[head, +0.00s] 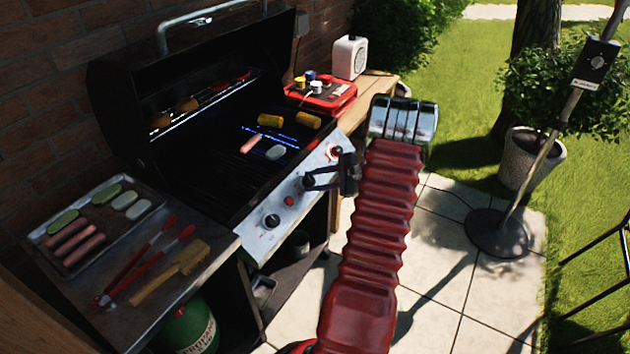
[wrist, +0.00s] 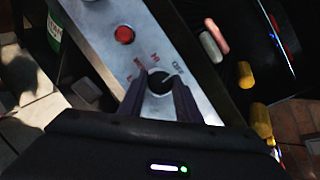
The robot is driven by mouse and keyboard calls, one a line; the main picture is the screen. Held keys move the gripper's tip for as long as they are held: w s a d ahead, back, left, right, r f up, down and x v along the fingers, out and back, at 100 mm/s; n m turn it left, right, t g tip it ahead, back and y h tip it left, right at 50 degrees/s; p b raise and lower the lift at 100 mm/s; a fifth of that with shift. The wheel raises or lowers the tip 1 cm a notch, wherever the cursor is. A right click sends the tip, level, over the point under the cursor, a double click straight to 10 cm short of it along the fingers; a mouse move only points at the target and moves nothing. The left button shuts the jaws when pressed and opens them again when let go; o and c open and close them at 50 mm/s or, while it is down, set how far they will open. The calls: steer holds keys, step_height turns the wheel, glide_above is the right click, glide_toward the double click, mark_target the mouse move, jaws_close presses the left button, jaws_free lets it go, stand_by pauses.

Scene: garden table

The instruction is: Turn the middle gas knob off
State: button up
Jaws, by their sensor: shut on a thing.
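The grill's sloped steel control panel (head: 262,237) carries black knobs in a row. My gripper (head: 308,182) is at the middle knob, which it largely hides in the head view. In the wrist view the middle knob (wrist: 160,80) sits between the two fingers of my gripper (wrist: 160,98), which are shut on it. A light mark on the knob appears to point toward the OFF lettering at its upper right. A red button (head: 289,201) lies between the near and middle knobs.
Blue flames (head: 270,138) burn on the grate by a sausage and corn. The open lid (head: 190,80) stands behind. A red case (head: 320,95) sits at the far end.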

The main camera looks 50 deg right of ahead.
steer(key=shift+s+d, duration=0.1)
steer(key=o, duration=1.1)
steer(key=shift+c, duration=0.2)
steer(key=v, duration=1.3)
steer(key=shift+s, duration=0.25)
steer(key=shift+d+r, duration=0.1)
steer(key=shift+r, duration=0.05)
